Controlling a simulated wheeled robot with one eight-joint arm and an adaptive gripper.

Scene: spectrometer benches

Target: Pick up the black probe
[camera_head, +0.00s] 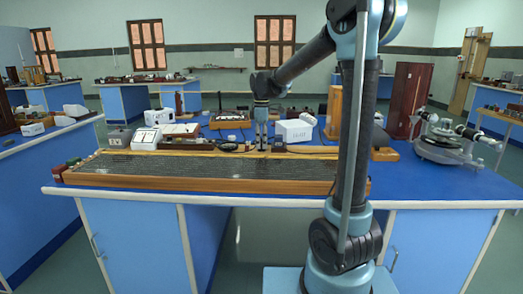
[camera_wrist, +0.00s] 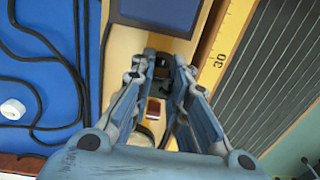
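My gripper (camera_wrist: 165,65) points down at a light wooden strip in the wrist view. Its two fingers stand close together with a narrow gap. A small dark thing, perhaps the black probe (camera_wrist: 163,68), shows between the fingertips. I cannot tell whether the fingers press on it. In the head view my gripper (camera_head: 262,148) is low over the far edge of the long wire board (camera_head: 200,187); the probe cannot be made out there.
A yellow scale (camera_wrist: 220,55) runs beside the board's wires. Black cables (camera_wrist: 45,50) lie on the blue bench top. A white box (camera_head: 293,130) stands right of my gripper, and a metal spectrometer (camera_head: 445,142) stands at the right. A small red part (camera_wrist: 153,108) lies below the fingers.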

